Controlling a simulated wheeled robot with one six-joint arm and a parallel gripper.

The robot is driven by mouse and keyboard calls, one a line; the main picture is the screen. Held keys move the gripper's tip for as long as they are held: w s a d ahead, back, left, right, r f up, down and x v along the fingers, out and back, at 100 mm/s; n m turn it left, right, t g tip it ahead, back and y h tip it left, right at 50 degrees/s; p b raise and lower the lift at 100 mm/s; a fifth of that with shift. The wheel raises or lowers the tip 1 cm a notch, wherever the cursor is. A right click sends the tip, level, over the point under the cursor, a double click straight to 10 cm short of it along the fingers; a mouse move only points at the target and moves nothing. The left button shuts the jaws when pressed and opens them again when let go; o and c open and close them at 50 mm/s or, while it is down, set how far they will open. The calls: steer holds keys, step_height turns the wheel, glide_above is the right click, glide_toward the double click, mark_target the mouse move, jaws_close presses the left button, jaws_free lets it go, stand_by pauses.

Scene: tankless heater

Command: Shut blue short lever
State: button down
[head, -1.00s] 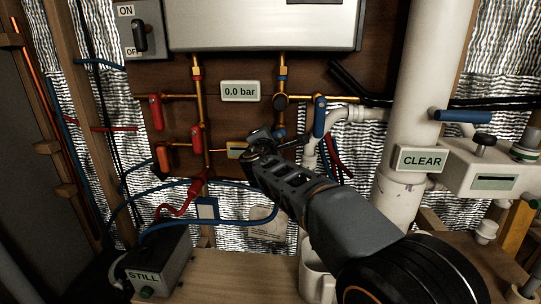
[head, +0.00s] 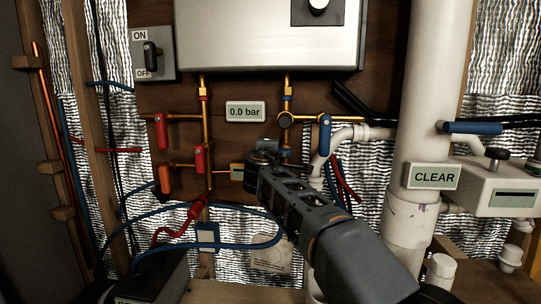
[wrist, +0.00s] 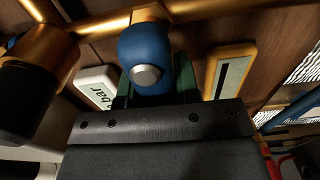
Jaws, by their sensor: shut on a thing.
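The blue short lever (wrist: 146,48), with a grey round bolt on its face, shows in the wrist view below a brass pipe. My gripper's dark green fingers (wrist: 155,88) are shut on it, one on each side. In the head view my gripper (head: 264,154) is at the lower middle of the brass piping, left of the longer blue lever (head: 325,133). There my own wrist hides most of the short lever and the fingertips.
Red levers (head: 162,131) and an orange one (head: 165,180) are on the left piping. A pressure display (head: 245,112) reads 0.0 bar. A white pipe (head: 409,220) with a CLEAR sign (head: 434,177) stands right. Blue and red hoses hang below.

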stand_by(0.3)
steer(key=c, duration=0.8)
jaws_free()
steer(key=shift+c, duration=0.2)
steer(key=shift+s, duration=0.1)
steer(key=s+a+b, duration=0.1)
steer(key=s+a, duration=0.1)
steer(key=s, duration=1.1)
steer(key=shift+s+b, duration=0.25)
steer(key=shift+b, duration=0.05)
